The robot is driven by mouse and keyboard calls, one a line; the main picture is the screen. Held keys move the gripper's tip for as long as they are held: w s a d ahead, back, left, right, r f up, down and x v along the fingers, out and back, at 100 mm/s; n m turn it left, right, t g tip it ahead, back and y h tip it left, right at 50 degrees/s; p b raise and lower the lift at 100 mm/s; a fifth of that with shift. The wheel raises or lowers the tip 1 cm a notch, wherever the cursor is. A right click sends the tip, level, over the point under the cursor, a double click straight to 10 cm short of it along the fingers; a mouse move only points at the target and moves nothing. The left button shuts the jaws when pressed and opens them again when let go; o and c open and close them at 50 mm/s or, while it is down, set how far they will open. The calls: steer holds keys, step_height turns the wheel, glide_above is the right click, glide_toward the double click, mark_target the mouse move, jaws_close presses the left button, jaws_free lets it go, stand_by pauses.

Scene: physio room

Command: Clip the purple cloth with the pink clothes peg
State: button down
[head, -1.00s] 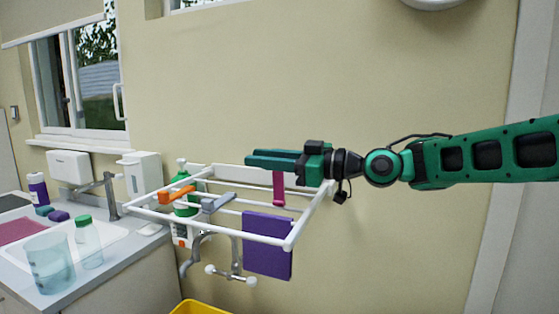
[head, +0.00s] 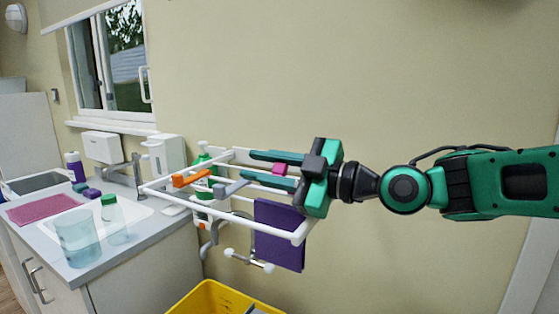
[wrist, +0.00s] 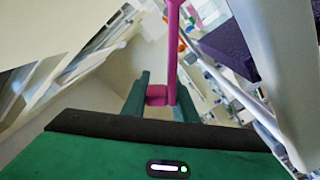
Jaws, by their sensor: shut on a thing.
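The pink clothes peg (head: 279,168) is between the fingers of my gripper (head: 247,167), which is shut on it above the drying rack. In the wrist view the peg (wrist: 173,50) reaches away from the fingers, its long part pointing up the picture. The purple cloth (head: 280,235) hangs over the rack's near right bar, below my gripper. In the wrist view the cloth (wrist: 230,45) lies to the right of the peg, apart from it. The white drying rack (head: 235,217) is fixed at the wall.
An orange peg (head: 192,178) and a grey peg (head: 230,188) are on the rack's bars. A green-topped bottle stands behind the rack. The sink counter (head: 110,262) is at left, with a beaker (head: 77,238) and bottle. A yellow bin (head: 205,300) is below.

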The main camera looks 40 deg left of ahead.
steer(key=shift+s+d+f, duration=0.1)
steer(key=shift+f, duration=0.45)
steer(key=c, duration=1.6)
jaws_free()
steer(key=shift+s+r, duration=0.1)
steer(key=shift+r, duration=0.05)
steer(key=shift+w+d, duration=0.2)
steer(key=shift+d, duration=0.3)
steer(key=d, duration=0.3)
steer(key=w+d, duration=0.1)
steer(key=d, duration=0.5)
steer(key=shift+w+d, duration=0.35)
